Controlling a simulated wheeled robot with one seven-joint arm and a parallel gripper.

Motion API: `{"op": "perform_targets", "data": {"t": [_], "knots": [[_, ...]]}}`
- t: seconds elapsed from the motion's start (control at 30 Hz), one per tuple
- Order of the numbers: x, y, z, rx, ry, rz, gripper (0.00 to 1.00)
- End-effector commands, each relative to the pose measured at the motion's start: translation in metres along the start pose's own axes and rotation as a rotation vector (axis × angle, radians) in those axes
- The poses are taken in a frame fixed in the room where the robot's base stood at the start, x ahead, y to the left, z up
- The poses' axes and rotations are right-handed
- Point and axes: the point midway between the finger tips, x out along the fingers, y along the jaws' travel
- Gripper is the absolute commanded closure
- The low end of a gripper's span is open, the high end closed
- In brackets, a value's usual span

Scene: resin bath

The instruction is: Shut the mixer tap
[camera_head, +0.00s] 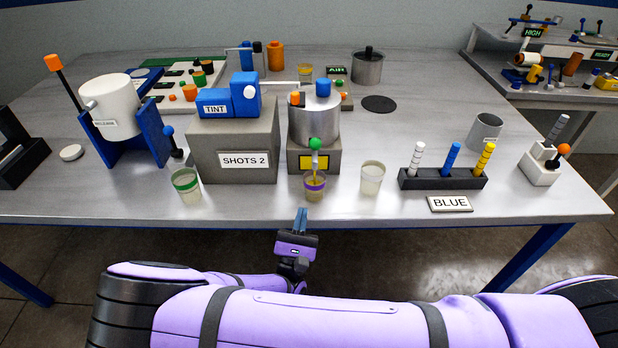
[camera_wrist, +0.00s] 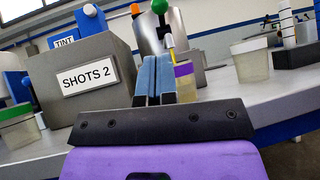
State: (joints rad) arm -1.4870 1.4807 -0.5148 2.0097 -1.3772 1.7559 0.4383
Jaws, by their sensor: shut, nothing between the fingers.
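The mixer is a metal pot (camera_head: 314,122) on a grey stand with a yellow square on its front. Its tap has a green knob (camera_head: 315,144), also in the wrist view (camera_wrist: 160,6). A thin yellowish line runs from below the knob toward a purple-banded cup (camera_head: 315,187), which looks like a pour; the cup holds yellowish content and also shows in the wrist view (camera_wrist: 184,83). My gripper (camera_head: 300,215) is shut and empty, in front of the table edge, nearer than the cup and below the knob. Its blue fingers (camera_wrist: 155,75) partly hide the cup in the wrist view.
A grey SHOTS 2 block (camera_head: 236,145) with a blue TINT unit stands left of the mixer. A green-banded cup (camera_head: 186,186) and a clear cup (camera_head: 372,179) stand on either side. A dark holder (camera_head: 443,179) with coloured sticks is farther right. Bare table lies along the front edge.

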Motion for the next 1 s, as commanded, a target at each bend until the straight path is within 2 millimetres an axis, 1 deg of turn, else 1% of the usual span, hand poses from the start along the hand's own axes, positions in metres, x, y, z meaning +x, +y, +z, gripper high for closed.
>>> {"op": "perform_targets", "data": {"t": [0.17,0.5,0.7,0.83,1.0], "knots": [[0.022,-0.001,0.001,-0.001,-0.002,-0.004,1.0],[0.086,-0.001,0.0,0.0,-0.001,-0.003,1.0],[0.117,-0.001,0.0,-0.001,-0.001,-0.003,1.0],[0.129,-0.001,0.001,-0.001,-0.001,-0.002,1.0],[0.136,-0.001,0.0,-0.001,0.0,-0.001,1.0]]}}
